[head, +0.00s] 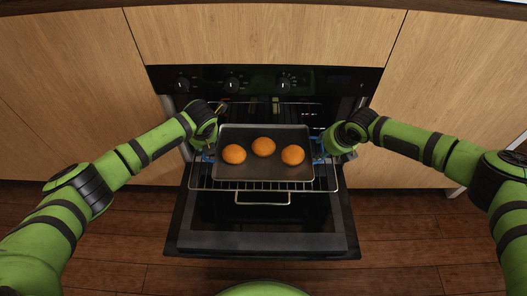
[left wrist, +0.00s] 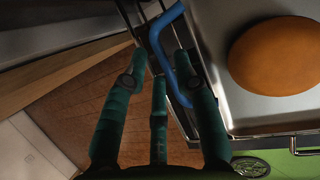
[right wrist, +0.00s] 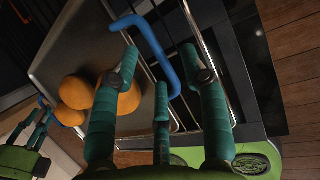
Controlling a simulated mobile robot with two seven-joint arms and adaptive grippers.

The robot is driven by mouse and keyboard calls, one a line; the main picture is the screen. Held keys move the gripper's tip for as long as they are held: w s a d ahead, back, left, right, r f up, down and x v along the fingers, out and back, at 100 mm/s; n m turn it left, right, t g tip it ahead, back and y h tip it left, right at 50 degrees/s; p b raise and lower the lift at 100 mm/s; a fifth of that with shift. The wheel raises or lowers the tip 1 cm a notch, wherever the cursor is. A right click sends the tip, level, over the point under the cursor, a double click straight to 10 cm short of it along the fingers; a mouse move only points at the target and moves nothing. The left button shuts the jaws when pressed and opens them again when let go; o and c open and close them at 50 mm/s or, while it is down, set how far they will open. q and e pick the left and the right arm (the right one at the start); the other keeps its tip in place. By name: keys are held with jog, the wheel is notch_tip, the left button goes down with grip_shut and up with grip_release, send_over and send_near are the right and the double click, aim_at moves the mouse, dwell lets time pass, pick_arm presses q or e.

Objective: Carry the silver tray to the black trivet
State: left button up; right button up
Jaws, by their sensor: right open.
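The silver tray (head: 265,173) lies level on the pulled-out oven rack, with three orange-brown buns on it. It has a blue handle at each side. My left gripper (head: 211,147) is at the tray's left side; in the left wrist view the left blue handle (left wrist: 182,75) lies between its fingertips (left wrist: 161,55), and I cannot tell if they grip it. My right gripper (head: 325,152) is open at the tray's right side; in the right wrist view the right blue handle (right wrist: 158,48) passes between its parted fingers (right wrist: 160,55). The black trivet is not in view.
The wire rack (head: 264,189) juts out of the oven above the lowered oven door (head: 262,241). The oven's knob panel (head: 262,80) is just above the opening. Wooden cabinet fronts (head: 450,80) flank the oven. A counter edge runs along the top. The floor beside the door is clear.

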pick_arm(q)
jog(key=shift+x, duration=0.8)
pick_arm(e)
jog(key=shift+x, duration=0.85)
pick_arm(q)
jog(key=c, duration=0.5)
pick_arm(e)
jog(key=c, duration=0.5)
pick_arm(q)
grip_shut()
pick_arm(e)
grip_shut()
jog(key=shift+r, duration=0.1)
